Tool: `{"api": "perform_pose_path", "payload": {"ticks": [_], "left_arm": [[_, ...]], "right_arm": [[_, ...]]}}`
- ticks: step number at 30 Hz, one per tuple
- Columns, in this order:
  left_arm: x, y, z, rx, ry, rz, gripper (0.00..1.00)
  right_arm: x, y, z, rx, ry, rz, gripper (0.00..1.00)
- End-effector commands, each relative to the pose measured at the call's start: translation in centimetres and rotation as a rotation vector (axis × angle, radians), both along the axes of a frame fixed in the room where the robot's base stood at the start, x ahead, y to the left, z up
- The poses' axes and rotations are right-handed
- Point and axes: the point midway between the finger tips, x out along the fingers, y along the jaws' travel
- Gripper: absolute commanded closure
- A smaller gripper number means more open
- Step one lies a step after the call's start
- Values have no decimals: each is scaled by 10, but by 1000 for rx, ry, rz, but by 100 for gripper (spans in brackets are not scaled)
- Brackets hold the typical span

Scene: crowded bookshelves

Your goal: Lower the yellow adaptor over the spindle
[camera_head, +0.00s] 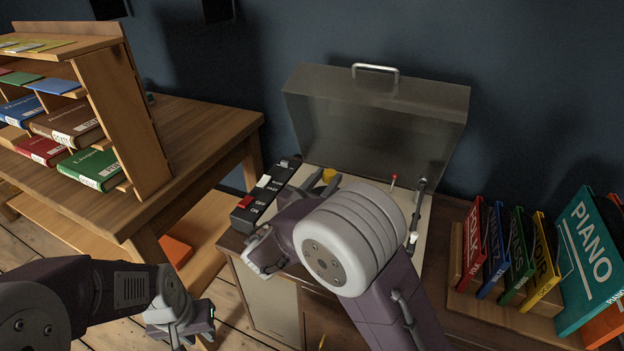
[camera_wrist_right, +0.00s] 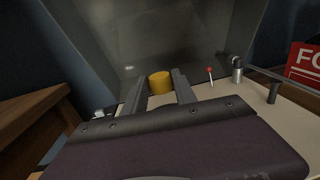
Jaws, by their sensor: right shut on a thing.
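The yellow adaptor (camera_head: 329,175) is a small cylinder held between the fingertips of my right gripper (camera_head: 326,183). In the right wrist view the adaptor (camera_wrist_right: 160,82) sits upright between the two dark fingers, in front of the raised lid. The record player (camera_head: 425,226) has a cream top, and my right arm covers much of it. I cannot make out the spindle; the arm and gripper may hide it. My left gripper (camera_head: 208,322) hangs low at the front left, away from the player, and its fingers are too unclear to read.
The clear lid (camera_head: 375,115) stands open behind. A red-tipped pin (camera_head: 394,181) and tonearm (camera_head: 419,210) are at the player's right. A black switch box (camera_head: 262,197) is at its left. Coloured record sleeves (camera_head: 520,258) stand right; a bookshelf (camera_head: 115,105) is left.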

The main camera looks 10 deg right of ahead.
Motion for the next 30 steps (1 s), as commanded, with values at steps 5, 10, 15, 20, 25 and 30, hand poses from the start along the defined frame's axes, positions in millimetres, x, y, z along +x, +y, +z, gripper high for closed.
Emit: {"api": "perform_pose_path", "payload": {"ticks": [5,10,15,20,25,30], "left_arm": [[0,0,-5,0,0,0,71],[0,0,-16,0,0,0,71],[0,0,-33,0,0,0,71],[0,0,-48,0,0,0,71],[0,0,-55,0,0,0,71],[0,0,-57,0,0,0,71]], "right_arm": [[0,1,-5,0,0,2,100],[0,1,-17,0,0,2,100],[0,1,-34,0,0,3,100],[0,1,-50,0,0,3,100],[0,1,-62,-1,1,3,100],[0,1,-66,-1,1,3,100]]}}
